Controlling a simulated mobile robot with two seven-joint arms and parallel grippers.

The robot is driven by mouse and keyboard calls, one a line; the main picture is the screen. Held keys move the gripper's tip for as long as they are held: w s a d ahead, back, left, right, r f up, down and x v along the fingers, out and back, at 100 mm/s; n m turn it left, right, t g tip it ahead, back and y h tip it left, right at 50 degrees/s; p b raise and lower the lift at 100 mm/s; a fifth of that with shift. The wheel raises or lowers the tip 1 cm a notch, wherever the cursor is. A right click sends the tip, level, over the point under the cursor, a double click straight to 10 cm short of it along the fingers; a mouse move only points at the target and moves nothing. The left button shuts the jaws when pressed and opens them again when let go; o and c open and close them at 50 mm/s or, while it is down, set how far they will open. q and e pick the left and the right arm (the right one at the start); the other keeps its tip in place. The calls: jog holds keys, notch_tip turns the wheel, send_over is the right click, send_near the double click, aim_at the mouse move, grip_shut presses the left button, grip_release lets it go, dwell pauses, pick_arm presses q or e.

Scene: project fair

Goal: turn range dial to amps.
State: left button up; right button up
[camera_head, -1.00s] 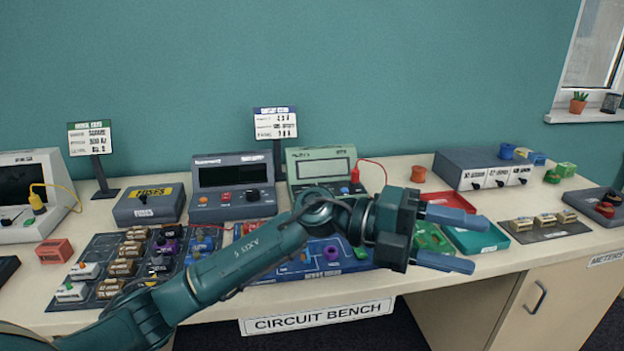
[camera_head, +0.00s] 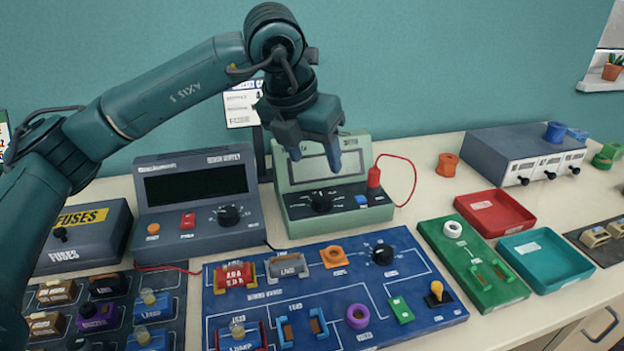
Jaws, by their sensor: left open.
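A pale green meter (camera_head: 293,216) stands on the bench with a tilted screen. Its black dial (camera_head: 320,201) sits low on the front panel, with white markings around it too small to read. A blue button (camera_head: 361,200) and a red plug (camera_head: 374,176) are to the dial's right. My left gripper (camera_head: 316,164) is open and empty, fingers pointing down, in front of the meter's screen in the picture and above the dial. It appears apart from the dial. The gripper covers part of the screen. My right gripper is not in view.
A dark grey instrument (camera_head: 165,219) with its own knob stands left of the meter. A blue circuit board (camera_head: 236,299) with another black knob lies in front. A red wire (camera_head: 413,178) loops right of the meter. Red (camera_head: 497,227) and teal (camera_head: 559,275) trays lie further right.

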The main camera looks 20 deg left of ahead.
aim_at(322, 197)
pick_arm(q)
jog(key=shift+y, duration=0.3)
jog(key=x, duration=0.8)
jog(key=w+a+p+x, duration=0.1)
jog(key=x, duration=0.4)
jog(key=shift+a+r, duration=0.1)
jog(key=shift+r, duration=0.1)
jog(key=shift+c, duration=0.5)
jog(key=c, duration=0.9)
